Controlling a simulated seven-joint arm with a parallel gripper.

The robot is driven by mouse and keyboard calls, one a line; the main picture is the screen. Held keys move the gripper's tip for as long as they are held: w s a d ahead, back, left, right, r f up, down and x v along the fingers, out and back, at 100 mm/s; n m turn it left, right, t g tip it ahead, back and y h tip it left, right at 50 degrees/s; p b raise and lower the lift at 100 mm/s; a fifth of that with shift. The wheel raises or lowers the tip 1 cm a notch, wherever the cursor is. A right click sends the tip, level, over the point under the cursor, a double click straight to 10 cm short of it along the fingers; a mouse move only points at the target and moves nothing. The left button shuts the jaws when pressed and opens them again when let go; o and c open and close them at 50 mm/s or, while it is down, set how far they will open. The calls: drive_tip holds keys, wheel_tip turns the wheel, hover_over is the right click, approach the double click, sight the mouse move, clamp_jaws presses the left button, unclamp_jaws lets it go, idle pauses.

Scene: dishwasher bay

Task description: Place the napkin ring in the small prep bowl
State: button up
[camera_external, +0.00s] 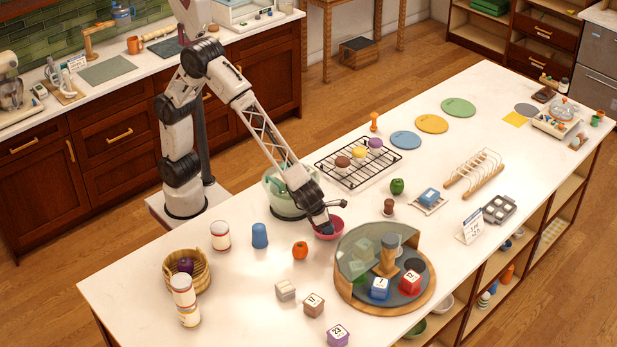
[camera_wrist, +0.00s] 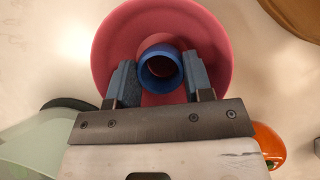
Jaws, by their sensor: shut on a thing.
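The napkin ring is a short blue ring (camera_wrist: 161,52), held between my fingertips in the wrist view. My gripper (camera_wrist: 160,78) is shut on it, with one finger on each side. The small prep bowl is pink-red (camera_wrist: 108,50), and the ring appears over its inside in the wrist view. I cannot tell whether the ring touches the bowl's bottom. In the external view my gripper (camera_external: 329,217) is low at the bowl (camera_external: 327,235), and the ring is not clearly seen there.
A large pale green bowl (camera_external: 280,201) stands close behind-left of the prep bowl. A round wooden turntable with a glass guard (camera_external: 345,290) is close at front right. An orange-red tomato-like item (camera_external: 300,250) and a blue cup (camera_external: 260,235) are to the left.

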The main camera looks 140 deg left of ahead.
drive_tip(key=shift+f, duration=0.25)
drive_tip(key=o, duration=0.7)
drive_tip(key=v, duration=1.2)
drive_tip(key=shift+r, duration=0.15)
idle(0.5)
